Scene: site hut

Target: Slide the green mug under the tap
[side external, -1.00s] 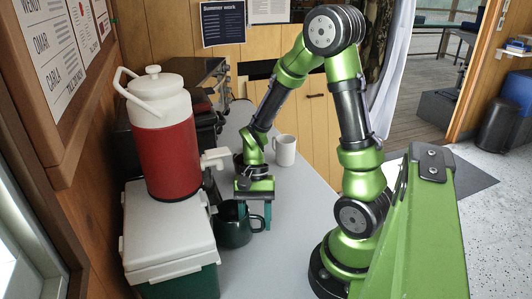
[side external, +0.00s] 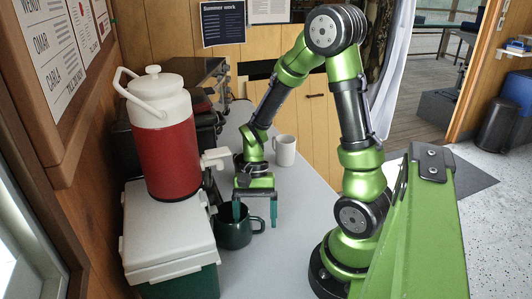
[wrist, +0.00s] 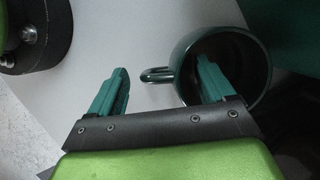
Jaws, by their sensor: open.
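The green mug (side external: 234,232) stands upright on the grey counter, close beside the cool box, with its handle toward the right. It also shows in the wrist view (wrist: 262,72), with its dark inside visible. The white tap (side external: 215,158) sticks out from the red and white drink jug (side external: 166,150), higher than the mug. I cannot tell whether the mug is directly below it. My gripper (side external: 255,219) is open and points down at the mug. In the wrist view, one finger overlaps the mug's opening and the other is beyond the handle. I cannot tell whether either finger touches the mug.
The jug stands on a white-lidded green cool box (side external: 165,236) at the left. A white mug (side external: 285,150) stands farther back on the counter (side external: 300,215). Dark appliances line the wall behind the jug. The counter right of the green mug is clear up to my base.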

